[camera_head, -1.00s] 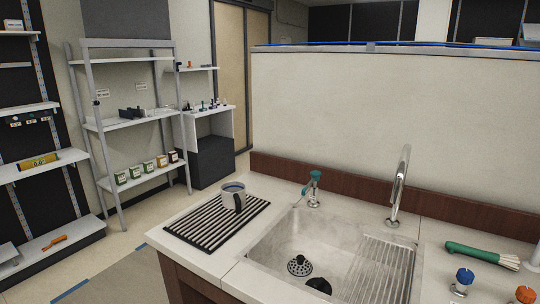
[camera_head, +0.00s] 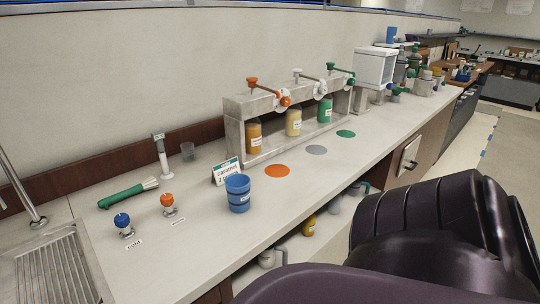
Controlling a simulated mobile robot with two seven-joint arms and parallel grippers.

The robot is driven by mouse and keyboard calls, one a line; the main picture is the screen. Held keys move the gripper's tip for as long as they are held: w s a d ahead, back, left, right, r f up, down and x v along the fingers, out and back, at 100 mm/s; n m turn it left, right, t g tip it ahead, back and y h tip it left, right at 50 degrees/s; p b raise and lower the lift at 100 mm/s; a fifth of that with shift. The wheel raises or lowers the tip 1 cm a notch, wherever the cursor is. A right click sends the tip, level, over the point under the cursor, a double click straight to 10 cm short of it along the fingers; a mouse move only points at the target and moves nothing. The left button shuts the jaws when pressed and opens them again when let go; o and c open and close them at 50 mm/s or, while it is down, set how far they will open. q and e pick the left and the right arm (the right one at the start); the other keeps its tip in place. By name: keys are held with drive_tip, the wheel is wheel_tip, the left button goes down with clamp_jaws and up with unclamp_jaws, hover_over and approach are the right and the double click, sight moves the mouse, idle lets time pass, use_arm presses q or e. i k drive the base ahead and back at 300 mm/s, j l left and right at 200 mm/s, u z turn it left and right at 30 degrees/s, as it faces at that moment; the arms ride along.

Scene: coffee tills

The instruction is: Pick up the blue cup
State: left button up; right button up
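The blue cup (camera_head: 238,194) stands upright on the white counter (camera_head: 205,240), near its front edge, in the head view. A small label sits on its side. A small white sign (camera_head: 227,171) with a green band stands just behind it, partly covered by the cup. A dark purple arm link of mine fills the lower right of the view. Neither gripper shows, and nothing is touching the cup.
Blue (camera_head: 122,222) and orange (camera_head: 168,202) tap knobs and a green-handled brush (camera_head: 127,194) lie left of the cup. A syrup dispenser (camera_head: 290,122) with several bottles stands behind. An orange disc (camera_head: 277,171) marks the counter to the right.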

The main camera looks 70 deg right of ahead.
sight(239, 194)
drive_tip(key=z, duration=1.65)
drive_tip(key=j+u, duration=0.1)
drive_tip(key=u, duration=0.35)
drive_tip(key=j+u, duration=0.1)
drive_tip(key=u, duration=0.4)
drive_tip(key=j+u, duration=0.1)
drive_tip(key=u, duration=0.35)
drive_tip(key=k+l+z, duration=0.2)
drive_tip(key=z, duration=1.3)
